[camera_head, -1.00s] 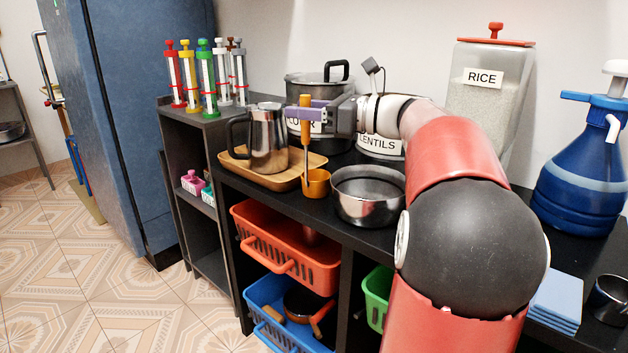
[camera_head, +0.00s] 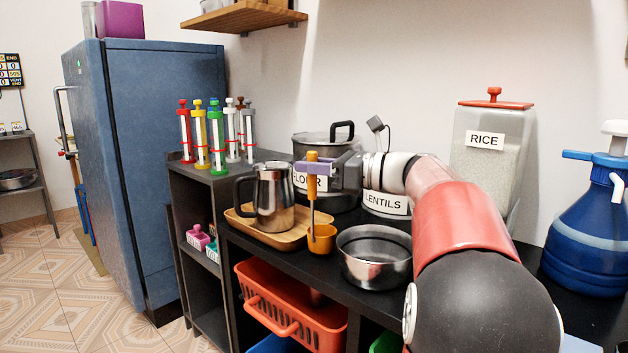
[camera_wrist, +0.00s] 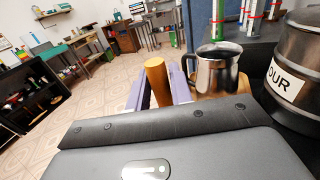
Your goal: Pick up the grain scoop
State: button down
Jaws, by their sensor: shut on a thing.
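The grain scoop (camera_head: 321,236) has an orange cup and a long handle with a wooden-coloured grip at the top. It hangs upright, cup down, at the front edge of the wooden tray (camera_head: 283,240). My gripper (camera_head: 313,174) is shut on the upper handle. In the wrist view, the handle top (camera_wrist: 158,84) stands between the purple fingers of my gripper (camera_wrist: 160,95). I cannot tell whether the cup touches the tray or the black counter.
A steel pitcher (camera_head: 273,199) stands on the tray, left of the scoop. A steel bowl (camera_head: 374,262) is close on the right. Pots labelled FLOUR (camera_head: 324,143) and LENTILS (camera_head: 386,203) stand behind. A rice container (camera_head: 490,150) is further right.

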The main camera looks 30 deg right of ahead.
notch_tip(320, 180, up, 19)
jog(key=p, duration=0.6)
jog(key=shift+f, duration=0.1)
jog(key=c, duration=1.8)
grip_release()
grip_shut()
